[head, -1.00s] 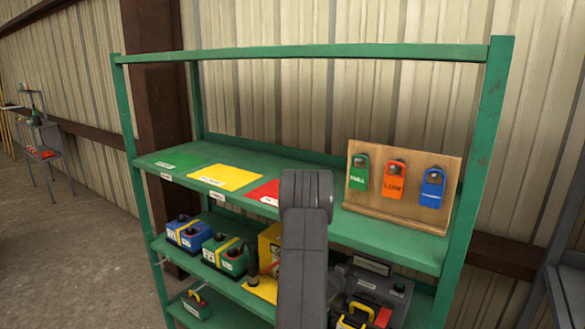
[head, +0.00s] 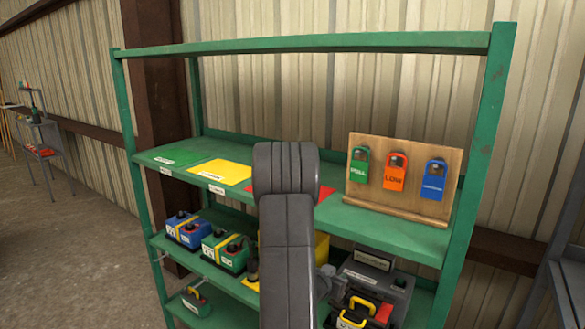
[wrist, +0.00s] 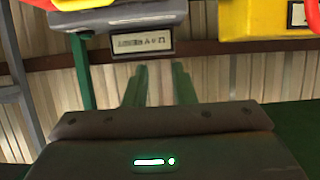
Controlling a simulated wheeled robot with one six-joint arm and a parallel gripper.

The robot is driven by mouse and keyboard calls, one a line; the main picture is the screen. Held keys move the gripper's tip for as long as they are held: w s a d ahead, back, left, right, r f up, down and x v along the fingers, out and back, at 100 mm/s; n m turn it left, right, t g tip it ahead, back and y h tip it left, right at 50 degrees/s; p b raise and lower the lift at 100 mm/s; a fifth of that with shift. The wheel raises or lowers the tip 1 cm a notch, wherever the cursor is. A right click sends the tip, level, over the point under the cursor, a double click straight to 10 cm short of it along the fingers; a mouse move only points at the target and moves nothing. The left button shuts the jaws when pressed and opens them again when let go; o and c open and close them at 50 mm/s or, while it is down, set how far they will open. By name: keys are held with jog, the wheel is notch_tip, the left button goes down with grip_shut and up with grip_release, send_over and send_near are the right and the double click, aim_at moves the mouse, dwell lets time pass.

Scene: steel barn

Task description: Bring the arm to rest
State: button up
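In the head view my arm rises in front of the green shelf rack (head: 490,130) and covers its middle. A small grey part of my wrist shows to the right of the arm, by the lower shelf. In the wrist view two greenish fingers of my gripper (wrist: 160,70) stand apart with a gap between them and nothing held. The wrist view looks upside down, with a labelled grey case (wrist: 108,18) and a yellow case (wrist: 265,18) near its top edge. My gripper's fingers are hidden in the head view.
The top shelf has a green mat (head: 172,156), a yellow mat (head: 222,171), a partly hidden red mat (head: 325,192), and a board (head: 452,158) with green, orange and blue tags. Battery-like boxes (head: 186,232) and a dark grey case (head: 385,280) crowd the lower shelf.

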jog(key=p+x, duration=0.2)
jog(key=x, duration=0.9)
jog(key=shift+w+d, duration=0.15)
jog(key=shift+w, duration=0.05)
jog(key=s+a+f, duration=0.1)
jog(key=s+a+f+b, duration=0.1)
jog(key=s, duration=0.1)
jog(key=s+a+f, duration=0.1)
jog(key=s, duration=0.1)
jog(key=shift+a+f, duration=0.2)
jog(key=shift+f, duration=0.15)
jog(key=shift+s+a+f+b, duration=0.2)
jog(key=shift+s+f+b, duration=0.15)
jog(key=shift+f, duration=0.25)
jog(key=shift+a, duration=0.1)
